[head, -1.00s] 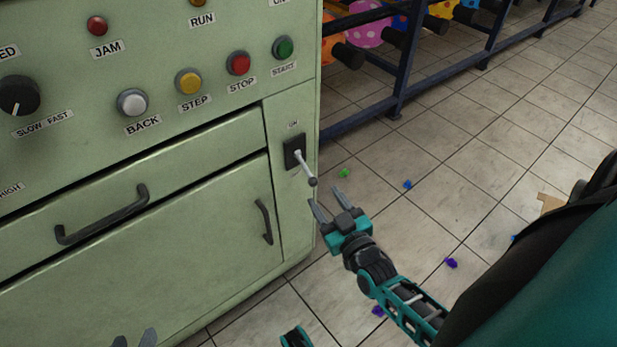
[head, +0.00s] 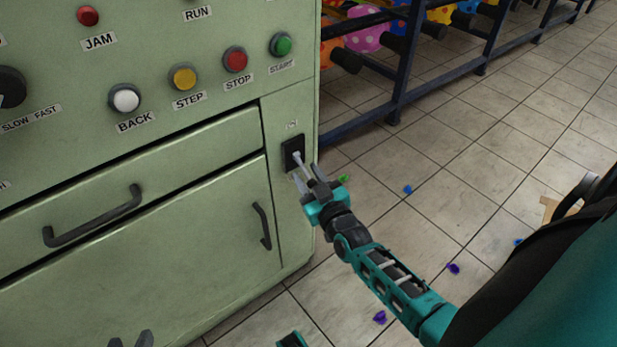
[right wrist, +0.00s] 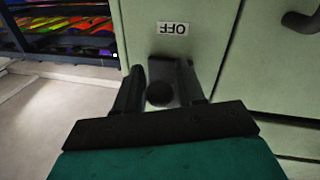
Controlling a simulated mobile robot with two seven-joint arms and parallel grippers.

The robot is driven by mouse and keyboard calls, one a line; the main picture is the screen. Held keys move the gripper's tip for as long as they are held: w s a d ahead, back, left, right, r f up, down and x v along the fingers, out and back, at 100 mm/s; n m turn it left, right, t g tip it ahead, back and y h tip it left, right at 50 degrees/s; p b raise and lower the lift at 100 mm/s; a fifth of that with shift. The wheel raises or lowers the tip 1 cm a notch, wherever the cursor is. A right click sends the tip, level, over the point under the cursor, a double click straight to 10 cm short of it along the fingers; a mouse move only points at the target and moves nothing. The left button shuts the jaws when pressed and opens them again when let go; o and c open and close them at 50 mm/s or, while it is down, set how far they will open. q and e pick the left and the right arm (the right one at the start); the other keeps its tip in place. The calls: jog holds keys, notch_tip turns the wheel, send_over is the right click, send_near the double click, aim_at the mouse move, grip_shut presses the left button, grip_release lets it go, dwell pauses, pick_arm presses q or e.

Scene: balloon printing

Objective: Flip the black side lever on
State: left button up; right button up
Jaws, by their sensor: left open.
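The side lever has a black switch plate (head: 293,154) on the narrow right panel of the green machine. Its light rod (head: 303,165) slants down and outward from the plate, below a label. In the right wrist view its dark ball knob (right wrist: 158,94) sits between the two fingers of my right gripper (right wrist: 158,85), with no clear grip on it. An upside-down OFF label (right wrist: 173,28) shows beyond. In the head view my right gripper (head: 307,178) is at the lever's outer end, fingers apart. My left gripper (head: 131,340) barely shows at the bottom edge, open.
The machine's front has several buttons, including the green START button (head: 281,44). A drawer handle (head: 95,218) and a door handle (head: 262,226) stick out left of the lever. A dark rack (head: 400,70) with balloons stands behind. Small scraps lie on the tiled floor (head: 470,190).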

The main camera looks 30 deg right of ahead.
pick_arm(q)
jog(key=shift+a+f, duration=0.1)
jog(key=shift+f, duration=0.05)
pick_arm(e)
grip_shut()
